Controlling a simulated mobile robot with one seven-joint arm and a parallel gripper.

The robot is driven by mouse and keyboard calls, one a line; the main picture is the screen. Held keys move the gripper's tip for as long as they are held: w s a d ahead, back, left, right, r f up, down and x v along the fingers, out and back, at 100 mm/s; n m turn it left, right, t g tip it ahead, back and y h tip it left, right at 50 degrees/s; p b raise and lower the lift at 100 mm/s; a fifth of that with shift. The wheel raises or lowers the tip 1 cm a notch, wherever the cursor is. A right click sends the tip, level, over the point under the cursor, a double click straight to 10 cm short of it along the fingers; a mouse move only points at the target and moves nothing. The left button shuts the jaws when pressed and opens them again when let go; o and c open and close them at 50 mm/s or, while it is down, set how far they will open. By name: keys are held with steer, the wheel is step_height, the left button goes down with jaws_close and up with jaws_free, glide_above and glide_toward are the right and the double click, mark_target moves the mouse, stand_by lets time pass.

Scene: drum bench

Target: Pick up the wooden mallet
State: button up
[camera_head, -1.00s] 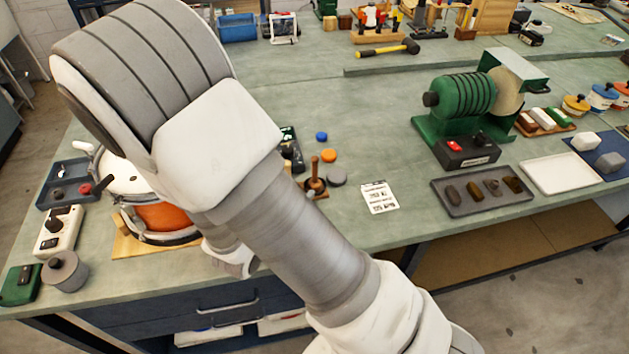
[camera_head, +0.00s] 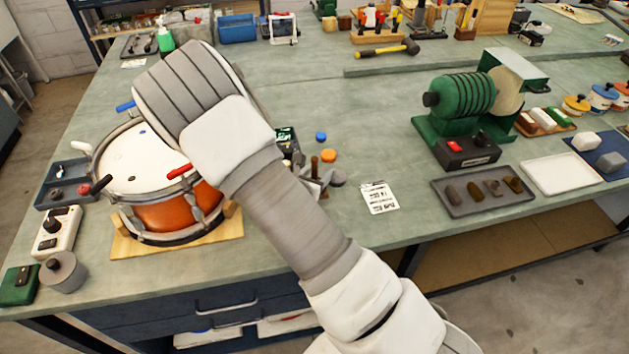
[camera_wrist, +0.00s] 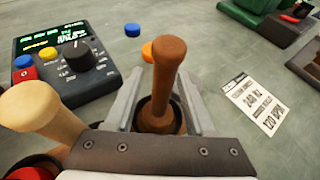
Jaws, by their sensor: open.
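A dark brown wooden handle (camera_wrist: 165,75), which looks like the wooden mallet, stands upright with its lower end in a dark round holder (camera_wrist: 158,118). In the head view the handle (camera_head: 314,166) shows beside my forearm, right of the drum. My gripper (camera_wrist: 160,104) is open, with one finger on each side of the handle's lower part; I cannot tell whether either finger touches it. In the head view my gripper (camera_head: 318,184) is small and partly hidden. A paler wooden handle (camera_wrist: 38,108) stands left of my gripper in the wrist view.
An orange-sided drum (camera_head: 165,212) on a wooden base is at left. A dark control box (camera_wrist: 65,62) with a lit display stands close to my gripper. A paper card (camera_head: 379,197) lies to the right, with bare bench around it. A green grinder (camera_head: 465,100) stands farther right.

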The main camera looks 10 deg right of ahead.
jaws_close()
stand_by(0.6)
steer(key=shift+w+r, duration=0.1)
steer(key=shift+r, duration=0.4)
step_height(320, 180, up, 3)
steer(key=shift+r, duration=0.1)
steer(key=s+d+r+p, duration=0.4)
steer(key=s+r+p, duration=0.3)
steer(key=s+p, duration=0.3)
steer(key=p, duration=0.2)
steer(key=shift+s+d+p, duration=0.3)
steer(key=shift+d+p, duration=0.05)
